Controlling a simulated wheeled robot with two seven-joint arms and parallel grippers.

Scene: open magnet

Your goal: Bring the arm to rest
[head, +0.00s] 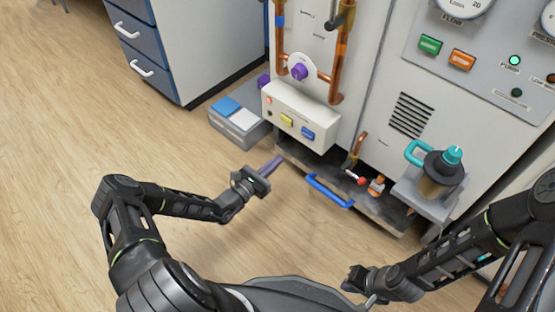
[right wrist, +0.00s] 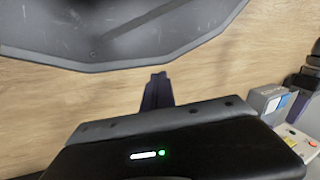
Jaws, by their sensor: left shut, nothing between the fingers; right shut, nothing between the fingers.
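My left gripper (head: 271,166) is shut and empty. It is held out over the wooden floor, in front of the grey machine (head: 385,90), and its purple-grey fingers point toward the machine's base. My right gripper (head: 366,294) is low at the bottom of the head view, close to my own base, and its fingers are partly hidden there. In the right wrist view its closed purple fingers (right wrist: 157,90) show with nothing between them, above the floor and near the dark edge of my base.
The machine carries a panel box with yellow and blue buttons (head: 300,118), copper pipes and a blue-handled tray (head: 330,192). A grey box with blue and white tops (head: 239,118) sits left. The left floor is clear.

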